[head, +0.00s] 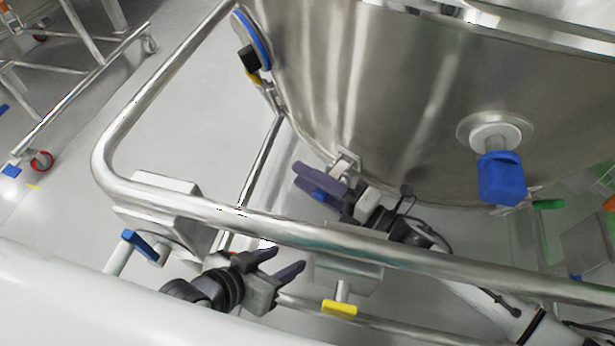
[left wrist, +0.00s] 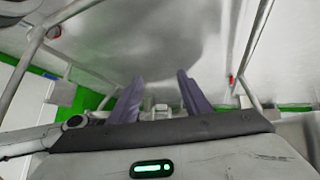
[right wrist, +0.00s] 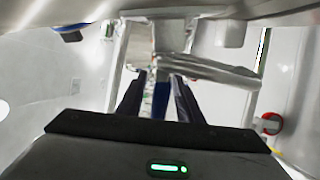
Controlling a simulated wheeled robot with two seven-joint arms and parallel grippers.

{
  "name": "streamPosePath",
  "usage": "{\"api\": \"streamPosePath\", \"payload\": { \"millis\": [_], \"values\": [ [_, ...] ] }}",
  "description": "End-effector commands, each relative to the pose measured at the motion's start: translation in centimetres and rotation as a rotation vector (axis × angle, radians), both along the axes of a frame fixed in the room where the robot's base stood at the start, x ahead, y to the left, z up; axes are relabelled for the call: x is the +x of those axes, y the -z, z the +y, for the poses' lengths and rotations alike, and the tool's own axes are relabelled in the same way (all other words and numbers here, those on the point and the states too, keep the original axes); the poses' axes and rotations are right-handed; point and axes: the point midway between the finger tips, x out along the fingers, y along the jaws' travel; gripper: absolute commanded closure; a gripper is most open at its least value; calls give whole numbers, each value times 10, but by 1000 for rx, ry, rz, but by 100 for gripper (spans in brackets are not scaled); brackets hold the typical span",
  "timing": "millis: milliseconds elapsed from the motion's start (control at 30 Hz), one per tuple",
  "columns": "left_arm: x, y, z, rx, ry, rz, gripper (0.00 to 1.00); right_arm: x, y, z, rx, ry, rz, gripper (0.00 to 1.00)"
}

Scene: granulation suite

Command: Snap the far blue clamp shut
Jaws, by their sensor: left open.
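A blue lever (head: 320,194), which looks like the far blue clamp, shows between the fingers of my right gripper (head: 314,180), just below the steel vessel. A steel bracket (head: 346,163) sits beside the fingertips. Another blue handle (head: 138,245) is on a block at the left of the rail. My left gripper (head: 283,262) is open and empty, low beside the rail.
The steel rail (head: 240,222) crosses in front of the vessel (head: 400,90). A yellow handle (head: 340,308) hangs below the rail. A blue knob (head: 501,178) juts from the vessel. A wheeled rack (head: 80,75) stands far left, with open floor between.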

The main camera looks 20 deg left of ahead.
Motion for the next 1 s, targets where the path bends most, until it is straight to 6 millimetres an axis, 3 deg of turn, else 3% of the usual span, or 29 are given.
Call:
{"api": "streamPosePath", "payload": {
  "millis": [167, 533, 967, 1000],
  "values": [
    [4, -11, 1, -3, -11, -23, 56, -8, -1, -22, -3, 2, 2, 67],
    [-6, -13, 10, -7, -51, -48, 56, -34, 0, -83, -1, 1, 3, 67],
    [-6, -14, 11, -8, -57, -54, 56, -39, 0, -94, 0, 0, 1, 67],
    [-6, -14, 11, -8, -57, -54, 63, -39, 0, -94, 0, 0, 1, 67]
  ]
}}
